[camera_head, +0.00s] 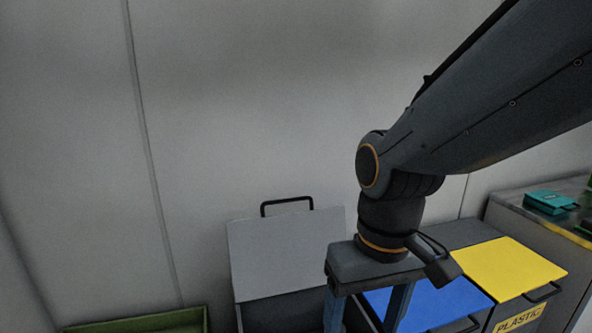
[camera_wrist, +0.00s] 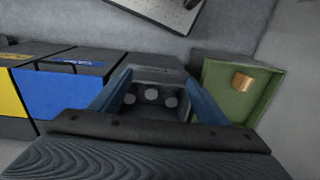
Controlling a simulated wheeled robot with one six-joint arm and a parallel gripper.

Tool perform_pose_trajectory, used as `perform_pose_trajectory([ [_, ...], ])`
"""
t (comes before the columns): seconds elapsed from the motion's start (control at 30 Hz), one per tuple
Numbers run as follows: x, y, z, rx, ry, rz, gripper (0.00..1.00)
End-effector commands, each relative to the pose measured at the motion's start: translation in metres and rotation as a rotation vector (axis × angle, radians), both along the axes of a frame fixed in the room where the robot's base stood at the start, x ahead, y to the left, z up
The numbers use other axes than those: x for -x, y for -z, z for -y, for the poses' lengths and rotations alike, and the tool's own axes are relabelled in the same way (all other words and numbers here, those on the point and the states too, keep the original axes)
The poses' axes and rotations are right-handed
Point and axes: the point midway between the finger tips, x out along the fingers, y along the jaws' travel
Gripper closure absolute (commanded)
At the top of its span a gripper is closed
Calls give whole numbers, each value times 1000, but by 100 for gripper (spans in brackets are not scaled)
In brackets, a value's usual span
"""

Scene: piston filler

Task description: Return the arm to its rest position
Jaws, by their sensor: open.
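My gripper (camera_head: 367,308) hangs from my dark arm and points down over the grey bin with the raised lid. Its two blue fingers are spread wide. In the wrist view my gripper (camera_wrist: 158,82) is open, with nothing held between the fingers. The dark open bin (camera_wrist: 158,74) lies below and between them. A few pale round shapes (camera_wrist: 151,94) show in that gap; I cannot tell what they are. In the head view the fingertips are cut off by the bottom edge.
The grey lid (camera_head: 285,250) stands up against the wall. The blue-lidded bin (camera_head: 440,302) and the yellow-lidded bin (camera_head: 512,272), marked PLASTIC, are to the right. A green crate (camera_wrist: 222,100) holds a copper-coloured piece (camera_wrist: 243,81). A teal box (camera_head: 550,202) sits on the right counter.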

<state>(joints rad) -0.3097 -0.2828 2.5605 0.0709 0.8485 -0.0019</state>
Motion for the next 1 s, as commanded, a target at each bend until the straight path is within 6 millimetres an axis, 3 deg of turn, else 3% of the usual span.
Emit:
perform_pose_trajectory([
  [0.47,-3,-37,24,17,82,-2,31],
  [1.0,1,-101,85,46,248,-9,31],
])
